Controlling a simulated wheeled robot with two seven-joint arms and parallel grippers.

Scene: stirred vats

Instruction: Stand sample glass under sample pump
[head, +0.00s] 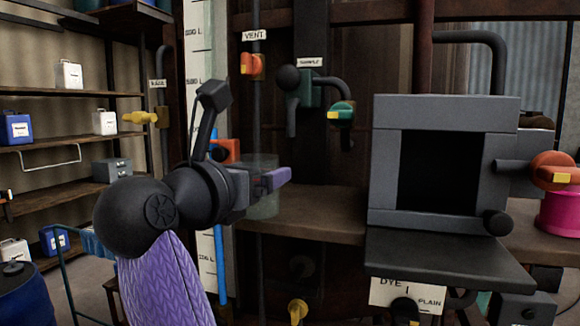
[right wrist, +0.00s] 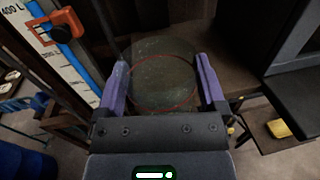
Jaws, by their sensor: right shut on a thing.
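The sample glass (head: 262,205) is a clear, see-through cylinder. My right gripper (head: 272,182) is shut on it, with purple fingers on either side. In the right wrist view the glass (right wrist: 160,68) sits between the two fingers (right wrist: 162,90), and a thin red ring shows on it. The sample pump (head: 305,88), dark green with a black ball and a down-turned spout, is on the post under a "SAMPLE" label. The glass is lower than the spout and to its left in the head view. I cannot tell whether its base touches the shelf. My left gripper is not in view.
A brown wooden shelf (head: 320,222) runs below the pump, with bare room right of the glass. A grey open-fronted box (head: 500,118) stands farther right. A white level scale (head: 198,75) and an orange VENT valve (head: 251,66) are nearby.

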